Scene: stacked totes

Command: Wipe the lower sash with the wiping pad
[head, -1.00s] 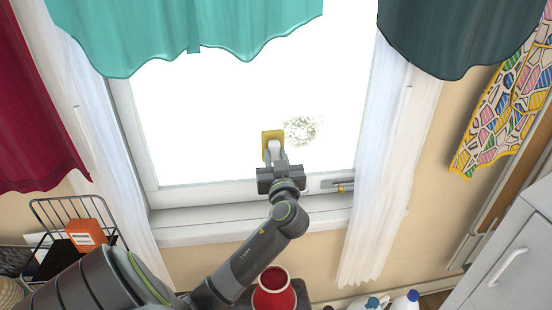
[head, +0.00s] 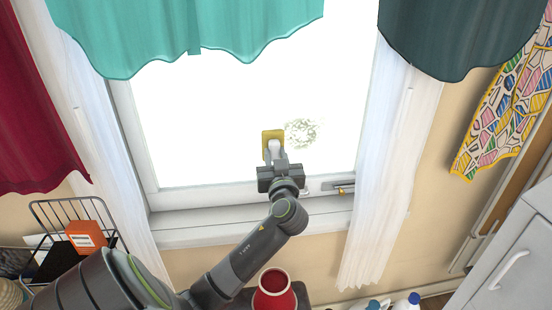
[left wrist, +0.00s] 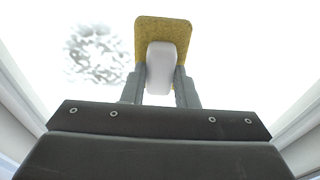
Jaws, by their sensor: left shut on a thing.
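The wiping pad is a yellow pad (head: 272,135) with a white handle (head: 274,149). My left gripper (head: 275,158) is shut on the handle and holds the pad up in front of the bright window pane of the lower sash (head: 215,130). In the left wrist view the pad (left wrist: 162,32) stands beyond the fingertips (left wrist: 160,80). A greyish dirt smudge (head: 301,132) is on the glass just right of the pad; it also shows in the left wrist view (left wrist: 97,52), left of the pad. I cannot tell whether the pad touches the glass. My right gripper is not in view.
A teal valance (head: 190,35) hangs over the upper window, and white sheer curtains (head: 385,170) hang at both sides. A window latch (head: 343,189) sits on the bottom frame. A red vase (head: 273,290), a wire rack (head: 70,215) and bottles (head: 408,303) stand below.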

